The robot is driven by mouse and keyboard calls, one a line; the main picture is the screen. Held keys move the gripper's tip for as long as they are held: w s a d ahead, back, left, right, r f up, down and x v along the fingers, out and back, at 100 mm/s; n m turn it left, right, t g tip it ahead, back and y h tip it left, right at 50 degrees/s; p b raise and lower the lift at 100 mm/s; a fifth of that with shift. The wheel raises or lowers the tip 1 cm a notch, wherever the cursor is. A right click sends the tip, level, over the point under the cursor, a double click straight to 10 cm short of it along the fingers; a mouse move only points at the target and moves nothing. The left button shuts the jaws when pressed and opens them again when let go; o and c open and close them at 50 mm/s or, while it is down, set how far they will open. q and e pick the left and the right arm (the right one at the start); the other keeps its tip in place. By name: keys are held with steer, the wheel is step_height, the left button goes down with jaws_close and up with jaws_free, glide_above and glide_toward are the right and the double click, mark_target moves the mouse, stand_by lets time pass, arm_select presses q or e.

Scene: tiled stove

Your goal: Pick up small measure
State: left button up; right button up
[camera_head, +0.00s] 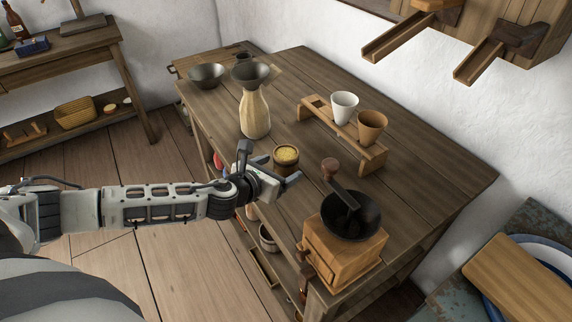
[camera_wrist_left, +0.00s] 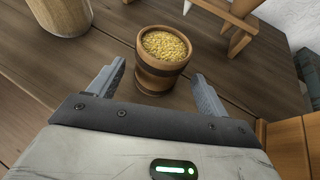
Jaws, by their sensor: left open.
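The small measure (camera_head: 286,158) is a little wooden cup with darker bands, filled with yellow grain. It stands upright on the wooden table, between the tall bottle and the coffee mill. It also shows in the left wrist view (camera_wrist_left: 163,62), straight ahead of the jaws. My left gripper (camera_head: 289,182) is open at the table's near left edge, just on the near side of the measure. In the left wrist view the two fingers (camera_wrist_left: 155,88) are spread, with the measure's lower part at or just beyond the gap between their tips. I cannot tell whether they touch it. My right gripper is not in view.
A pale bottle (camera_head: 255,114) with a dark funnel (camera_head: 250,74) stands behind the measure. A wooden mill (camera_head: 342,250) with a crank stands close on the near right. A wooden rack (camera_head: 373,159) holds two cups (camera_head: 344,106). The table's right side (camera_head: 440,170) is clear.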

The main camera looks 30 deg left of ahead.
mark_target(280, 167)
arm_select(q)
steer(key=x, duration=0.4)
steer(key=shift+w+a+f, duration=0.1)
steer(key=shift+w+f, duration=0.05)
steer(key=c, duration=1.2)
